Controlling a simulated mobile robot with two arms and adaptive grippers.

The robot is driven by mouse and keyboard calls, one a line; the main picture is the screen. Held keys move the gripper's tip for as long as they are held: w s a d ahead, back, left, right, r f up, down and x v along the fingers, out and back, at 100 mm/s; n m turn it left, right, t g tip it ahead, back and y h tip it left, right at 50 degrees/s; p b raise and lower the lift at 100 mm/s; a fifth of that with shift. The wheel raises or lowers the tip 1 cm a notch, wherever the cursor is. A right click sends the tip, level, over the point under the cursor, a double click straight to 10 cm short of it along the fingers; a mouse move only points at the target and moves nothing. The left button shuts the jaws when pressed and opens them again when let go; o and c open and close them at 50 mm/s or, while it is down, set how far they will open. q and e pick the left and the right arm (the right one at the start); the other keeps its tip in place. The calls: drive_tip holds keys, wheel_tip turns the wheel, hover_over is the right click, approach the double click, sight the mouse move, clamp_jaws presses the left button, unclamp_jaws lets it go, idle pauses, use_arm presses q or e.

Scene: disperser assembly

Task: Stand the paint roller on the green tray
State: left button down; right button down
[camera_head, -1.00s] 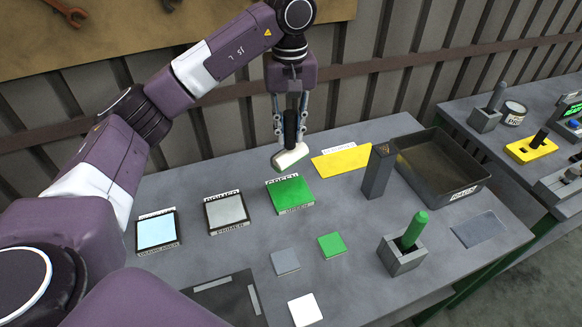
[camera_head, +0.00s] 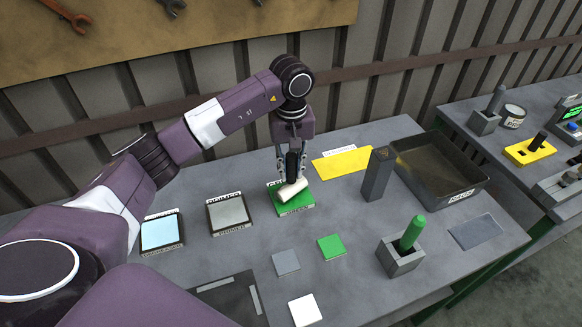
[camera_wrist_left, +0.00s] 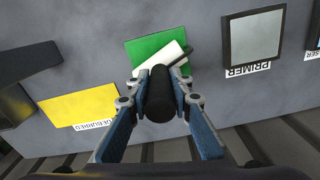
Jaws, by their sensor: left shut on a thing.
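My left gripper (camera_head: 290,168) is shut on the black handle of the paint roller, which hangs upright with its white roller head (camera_head: 293,190) down. The roller head is at the green tray (camera_head: 297,209), over its surface; whether it touches cannot be told. In the left wrist view, the black handle (camera_wrist_left: 160,95) stands between the blue fingers (camera_wrist_left: 160,112), and the white roller head (camera_wrist_left: 160,58) covers part of the green tray (camera_wrist_left: 144,50). My right gripper is not in view.
A grey primer tray (camera_head: 229,213) and a pale blue tray (camera_head: 162,231) lie left of the green tray. A yellow mat (camera_head: 342,163), a dark upright block (camera_head: 377,174) and a deep dark bin (camera_head: 470,186) are to the right. A green-handled tool stands in a grey holder (camera_head: 402,260).

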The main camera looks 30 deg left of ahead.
use_arm(q)
drive_tip(key=shift+f, duration=0.1)
drive_tip(key=c, duration=1.8)
unclamp_jaws()
drive_tip(key=shift+c, duration=0.2)
drive_tip(key=shift+o, duration=0.5)
